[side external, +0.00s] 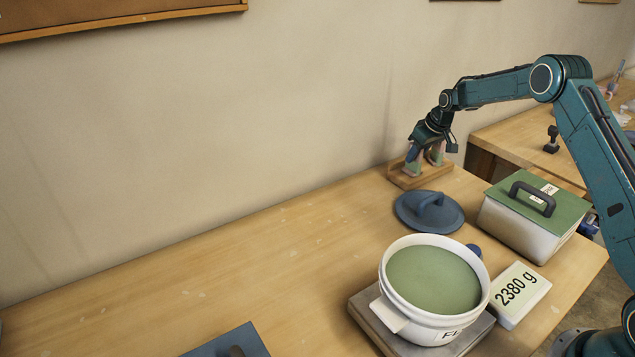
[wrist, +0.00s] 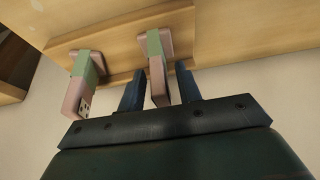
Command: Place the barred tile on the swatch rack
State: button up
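The swatch rack (side external: 405,182) is a low wooden stand at the back right of the bench, by the wall. It also shows across the top of the wrist view (wrist: 120,38). Two pink tiles with a green band stand at it: one at the left (wrist: 78,92) with dark dots on its end, and one (wrist: 158,85) between my fingers. I cannot tell which one is the barred tile. My gripper (side external: 424,158) is at the rack, and its blue fingers (wrist: 160,68) are on both sides of the second tile, with narrow gaps visible.
A round blue lid (side external: 430,212) lies in front of the rack. A white pot with green contents (side external: 395,318) stands on a grey plate, with a "2380 g" block (side external: 520,295) beside it. A green-lidded box (side external: 515,235) stands at right. The bench's left is mostly clear.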

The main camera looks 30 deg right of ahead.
jog(key=v, duration=1)
jog(key=shift+s+r, duration=0.1)
dwell(0.3)
jog(key=s+a+r, duration=1.6)
jog(key=a, duration=0.1)
jog(key=s+a+f, duration=0.1)
jog(key=s+a, duration=0.2)
jog(key=s, duration=0.9)
jog(key=s+a+f+t, duration=0.1)
jog(key=s+a, duration=0.3)
jog(key=s, duration=0.8)
jog(key=shift+a+f, duration=0.25)
jog(key=shift+f, duration=0.45)
